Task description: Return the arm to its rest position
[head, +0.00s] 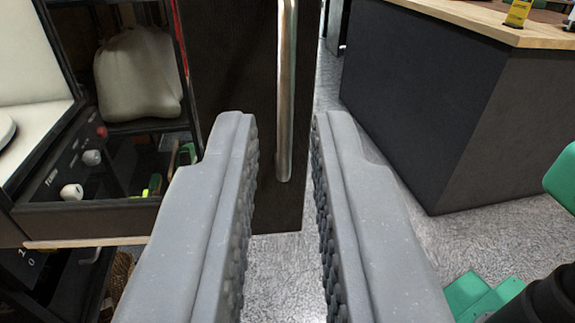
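My gripper (282,125) fills the lower middle of the head view. Its two grey fingers with studded inner pads stand apart, with nothing between them. Behind the gap are a dark door or panel edge (233,60) with a long vertical metal handle (286,90), and pale speckled floor below. The handle appears beyond the fingertips, and I see no contact. How the rest of the arm is posed is hidden.
At left stands a dark shelf unit (110,211) with a cream bag (140,75) and small knobs or cups (72,191). At right is a dark counter (440,100) with a wooden top. Open floor (385,210) lies between. Green parts show at lower right.

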